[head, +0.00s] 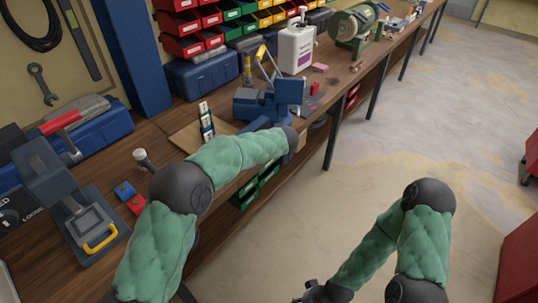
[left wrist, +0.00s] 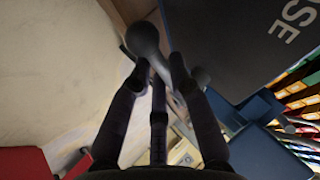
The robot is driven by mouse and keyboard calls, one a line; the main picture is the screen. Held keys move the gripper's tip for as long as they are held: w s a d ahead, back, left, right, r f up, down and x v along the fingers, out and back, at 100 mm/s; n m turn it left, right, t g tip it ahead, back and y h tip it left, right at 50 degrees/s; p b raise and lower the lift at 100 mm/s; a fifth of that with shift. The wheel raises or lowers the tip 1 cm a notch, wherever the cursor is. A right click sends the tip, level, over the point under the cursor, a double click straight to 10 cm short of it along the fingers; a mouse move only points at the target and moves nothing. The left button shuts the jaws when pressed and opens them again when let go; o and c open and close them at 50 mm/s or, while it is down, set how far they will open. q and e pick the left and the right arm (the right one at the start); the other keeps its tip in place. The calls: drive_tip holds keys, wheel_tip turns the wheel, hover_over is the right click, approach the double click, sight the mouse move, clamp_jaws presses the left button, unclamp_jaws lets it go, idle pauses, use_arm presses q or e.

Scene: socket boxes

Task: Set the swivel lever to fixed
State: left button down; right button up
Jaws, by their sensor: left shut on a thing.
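The swivel lever (left wrist: 147,40) shows in the left wrist view as a grey bar with a rounded end. My left gripper (left wrist: 158,75) has its dark fingers closed around it. A dark panel (left wrist: 265,25) with the letters "OSE" lies beside the lever. In the head view my left forearm reaches over the bench's front edge beside the blue vise (head: 253,104), and the left fingers are hidden. The lever is not clear there. My right gripper (head: 312,293) is low at the bottom edge, away from the bench, its fingers mostly cut off.
The wooden bench (head: 166,128) carries a white jug (head: 297,48), a green grinder (head: 352,28) and a grey device with a yellow handle (head: 100,238). A dark "LOOSE" sign (head: 15,214) shows at far left. Colored bins (head: 183,43) line the back.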

idle(0.5)
use_arm(q)
drive_tip(key=c, duration=1.4)
unclamp_jaws()
drive_tip(key=v, duration=1.2)
